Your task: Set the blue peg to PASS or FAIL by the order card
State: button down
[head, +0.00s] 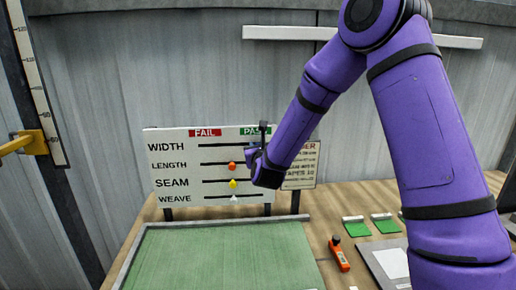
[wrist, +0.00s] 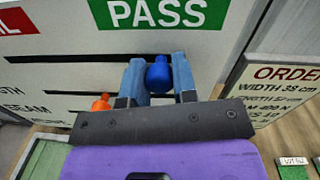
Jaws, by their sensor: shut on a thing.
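A white board (head: 165,137) has a red FAIL label (head: 205,132) at left, a green PASS label (head: 256,130) at right, and slot rows WIDTH, LENGTH, SEAM and WEAVE. The blue peg (wrist: 158,73) shows in the wrist view below PASS, at the right part of a slot. My gripper (wrist: 159,80) is shut on it, one finger each side. In the head view my gripper (head: 256,154) covers the right end of the upper rows and hides the peg. The order card (head: 303,168) stands right of the board; the wrist view shows WIDTH 38 cm on it (wrist: 275,88).
Orange (head: 232,166), yellow (head: 233,182) and white (head: 235,198) pegs sit on the lower rows, right of centre. A green mat (head: 220,255) lies in front of the board. An orange tool (head: 339,254) and green swatches (head: 358,230) lie on the bench to the right.

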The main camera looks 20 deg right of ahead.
jog(key=shift+d, duration=0.1)
jog(key=c, duration=0.9)
grip_release()
jog(key=shift+d, duration=0.1)
jog(key=shift+s, duration=0.1)
jog(key=s+a, duration=0.1)
jog(key=s, duration=0.9)
jog(key=shift+s+a, duration=0.3)
